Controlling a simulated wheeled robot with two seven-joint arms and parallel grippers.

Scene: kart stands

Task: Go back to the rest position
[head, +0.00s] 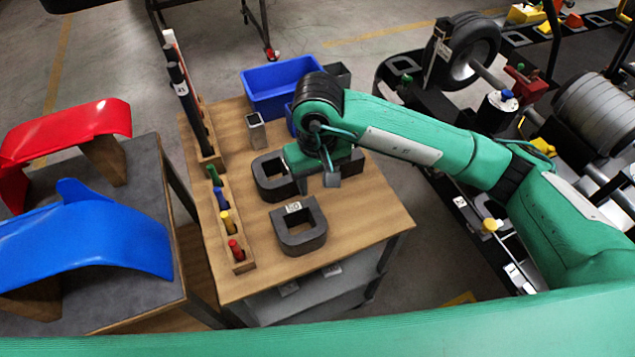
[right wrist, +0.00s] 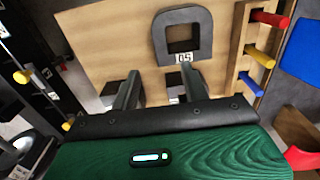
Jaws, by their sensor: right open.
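My right gripper (head: 331,181) hangs over the wooden table (head: 368,215), with its arm coming in from the right. In the right wrist view its two fingers (right wrist: 158,88) are spread apart with nothing visible held between them. A dark grey U-shaped block (head: 301,241) with a white number tag lies in front of the gripper; it also shows ahead of the fingers in the right wrist view (right wrist: 184,21). A second dark block (head: 265,184) lies just left of the gripper, partly hidden by it. My left gripper is not in view.
A blue bin (head: 262,98) stands at the table's back, near a small metal cup (head: 256,132). A wooden rack (head: 241,266) with coloured pegs runs along the left edge. Red (head: 70,128) and blue (head: 85,245) curved panels stand at left. A kart wheel (head: 466,50) is at right.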

